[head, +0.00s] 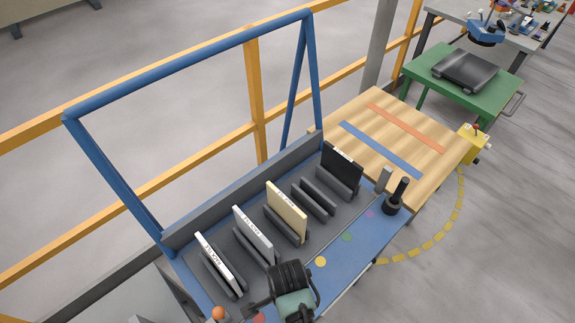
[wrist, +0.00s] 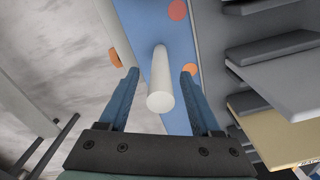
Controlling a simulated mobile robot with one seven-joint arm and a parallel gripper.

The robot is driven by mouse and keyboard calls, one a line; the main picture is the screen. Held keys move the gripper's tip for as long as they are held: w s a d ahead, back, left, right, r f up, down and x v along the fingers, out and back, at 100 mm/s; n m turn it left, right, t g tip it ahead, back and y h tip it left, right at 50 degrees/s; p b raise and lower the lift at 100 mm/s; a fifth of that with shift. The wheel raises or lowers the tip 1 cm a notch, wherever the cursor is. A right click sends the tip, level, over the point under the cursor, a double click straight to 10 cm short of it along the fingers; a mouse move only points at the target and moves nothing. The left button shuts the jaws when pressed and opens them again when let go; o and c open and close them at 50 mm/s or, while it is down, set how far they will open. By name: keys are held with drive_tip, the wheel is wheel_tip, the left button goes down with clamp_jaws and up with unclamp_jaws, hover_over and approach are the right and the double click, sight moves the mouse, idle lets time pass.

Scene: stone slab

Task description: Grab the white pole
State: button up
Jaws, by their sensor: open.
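The white pole (wrist: 160,85) shows in the wrist view as a pale cylinder with a rounded end toward the camera, standing out from the blue surface. My gripper (wrist: 159,73) is open, with one blue finger on each side of the pole. Gaps show between the pole and both fingers, so it is not gripped. In the head view my arm's end (head: 290,280) is at the front edge of the blue bench, near the bottom. I cannot make out the pole there; my arm may hide it.
The blue bench (head: 338,262) carries a grey rack with several upright panels, including a cream one (head: 287,209) and a black one (head: 342,167). A black upright handle (head: 397,195) stands at the right. An orange ball (head: 218,313) is left of my arm. Floor is clear at right.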

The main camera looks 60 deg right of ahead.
drive_tip(key=shift+f, duration=1.8)
clamp_jaws()
